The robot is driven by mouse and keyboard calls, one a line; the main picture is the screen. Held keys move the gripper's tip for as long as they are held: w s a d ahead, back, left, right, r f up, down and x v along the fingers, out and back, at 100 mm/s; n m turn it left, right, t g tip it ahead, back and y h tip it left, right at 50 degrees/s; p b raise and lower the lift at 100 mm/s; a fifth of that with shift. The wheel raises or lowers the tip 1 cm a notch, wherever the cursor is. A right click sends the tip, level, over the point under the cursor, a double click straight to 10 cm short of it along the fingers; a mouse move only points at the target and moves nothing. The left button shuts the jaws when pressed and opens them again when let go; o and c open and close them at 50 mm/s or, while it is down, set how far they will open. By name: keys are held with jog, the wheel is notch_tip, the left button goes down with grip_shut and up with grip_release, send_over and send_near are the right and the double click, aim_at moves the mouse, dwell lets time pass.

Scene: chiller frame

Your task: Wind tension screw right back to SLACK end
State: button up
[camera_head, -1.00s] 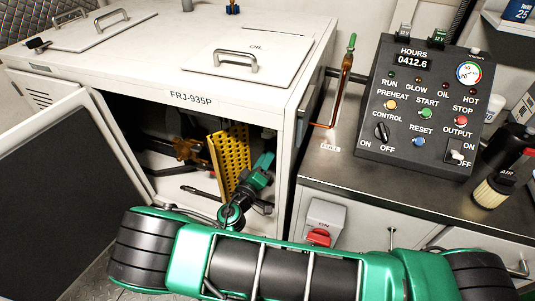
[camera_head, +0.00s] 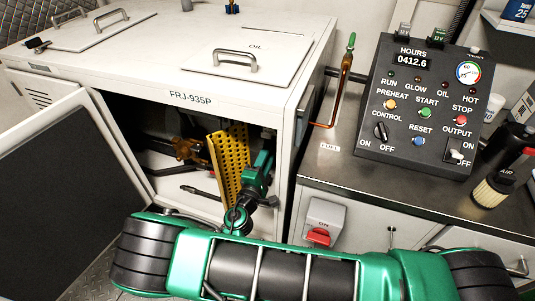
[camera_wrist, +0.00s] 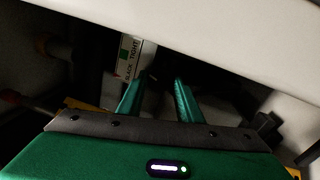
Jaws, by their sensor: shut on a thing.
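My gripper (camera_wrist: 160,80) reaches into the dark bay of the white cabinet. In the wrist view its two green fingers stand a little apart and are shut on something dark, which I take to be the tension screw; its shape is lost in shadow. Just left of the fingertips is a pale label plate (camera_wrist: 130,58) with a green patch and the words SLACK and TIGHT. I cannot make out a pointer or the screw's position along it. In the head view my green wrist (camera_head: 258,175) hides the fingers and the screw.
A yellow perforated guard (camera_head: 226,168) stands just left of my wrist. The cabinet (camera_head: 190,97) frames the opening above and at the right, and its open door (camera_head: 60,180) is at the left. A red switch (camera_head: 318,236) and the control panel (camera_head: 418,115) lie to the right.

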jog(key=shift+a+f+n, duration=0.1)
jog(key=shift+a+n, duration=0.05)
jog(key=shift+n, duration=0.25)
jog(key=o, duration=1)
jog(key=shift+s, duration=0.1)
jog(key=v, duration=1)
jog(key=shift+s+f, duration=0.1)
jog(key=shift+s, duration=0.2)
